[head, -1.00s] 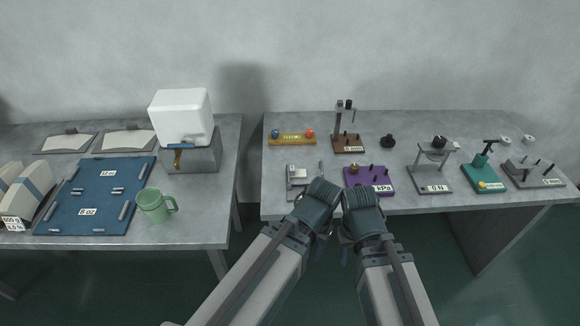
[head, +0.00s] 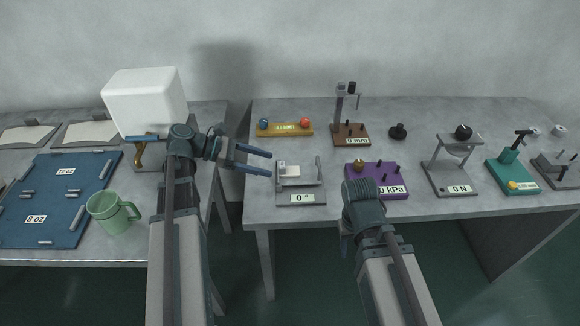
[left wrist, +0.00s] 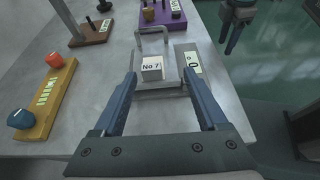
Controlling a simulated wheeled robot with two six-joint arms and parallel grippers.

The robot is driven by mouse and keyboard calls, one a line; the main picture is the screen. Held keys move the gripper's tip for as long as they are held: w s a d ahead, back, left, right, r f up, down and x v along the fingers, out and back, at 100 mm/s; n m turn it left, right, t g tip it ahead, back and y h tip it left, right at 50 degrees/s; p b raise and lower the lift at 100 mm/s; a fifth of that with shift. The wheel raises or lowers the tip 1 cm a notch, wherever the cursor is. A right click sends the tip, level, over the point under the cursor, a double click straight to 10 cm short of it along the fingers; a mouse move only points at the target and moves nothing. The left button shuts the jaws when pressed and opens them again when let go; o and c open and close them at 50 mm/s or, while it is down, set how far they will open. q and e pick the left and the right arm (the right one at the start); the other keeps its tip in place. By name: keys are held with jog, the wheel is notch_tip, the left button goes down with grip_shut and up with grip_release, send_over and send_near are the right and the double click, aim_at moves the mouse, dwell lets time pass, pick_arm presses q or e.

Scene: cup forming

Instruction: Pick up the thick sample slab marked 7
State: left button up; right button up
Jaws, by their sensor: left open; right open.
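The sample slab (left wrist: 151,68) is a small pale block with "No 7" on its face in the left wrist view. It sits on a grey fixture (left wrist: 158,88) with a raised wire-like frame and a "0°" display. In the head view the slab (head: 291,170) is a light block on the fixture's left part (head: 301,187). My left gripper (head: 270,163) is open, its blue fingers pointing right toward the slab. In the left wrist view its fingertips (left wrist: 160,76) lie either side of the slab; contact cannot be told. My right gripper (left wrist: 228,42) is open and empty, off the table's front edge.
A yellow stand (head: 285,128) with blue and red knobs and a brown stand (head: 351,133) are behind the fixture. A purple kPa device (head: 376,177) stands to its right. A white box (head: 146,100) and green mug (head: 113,213) are on the left table, across a gap.

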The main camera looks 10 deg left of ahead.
aim_at(284, 165)
pick_arm(q)
jog(key=shift+w+a+r, duration=0.15)
jog(key=shift+w+a, duration=0.1)
jog(key=shift+b+x, duration=0.55)
jog(key=shift+x, duration=0.65)
jog(key=x, duration=0.1)
jog(key=b+x, duration=0.1)
jog(key=x, duration=0.1)
jog(key=b+x, duration=0.1)
jog(key=shift+w+d+f, duration=0.15)
jog(key=shift+w+f, duration=0.3)
jog(key=shift+d, duration=0.2)
grip_shut()
